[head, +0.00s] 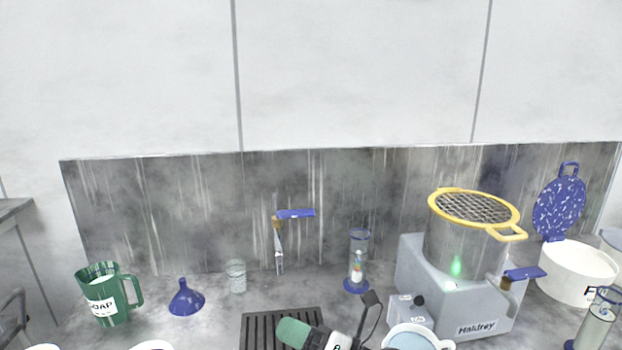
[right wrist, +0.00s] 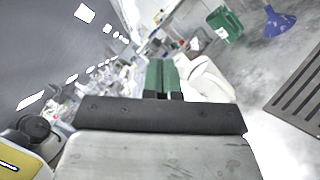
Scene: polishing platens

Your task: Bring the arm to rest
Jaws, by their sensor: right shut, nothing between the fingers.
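My right gripper (head: 293,332) shows at the bottom edge of the head view, with green fingers pointing left over the front of the black slotted grate. In the right wrist view its green fingers (right wrist: 162,77) are together with nothing between them. They appear in front of a white vessel (right wrist: 206,80); I cannot tell whether they touch it. My left gripper is in neither view.
A green jug (head: 107,295), blue funnel (head: 186,298) and small glass (head: 236,276) stand left of the slotted grate (head: 283,314). A glass cylinder (head: 358,262) stands behind. A grey machine (head: 470,318) bears a pot with a yellow-rimmed mesh (head: 477,208). A white pot (head: 577,277) is at right.

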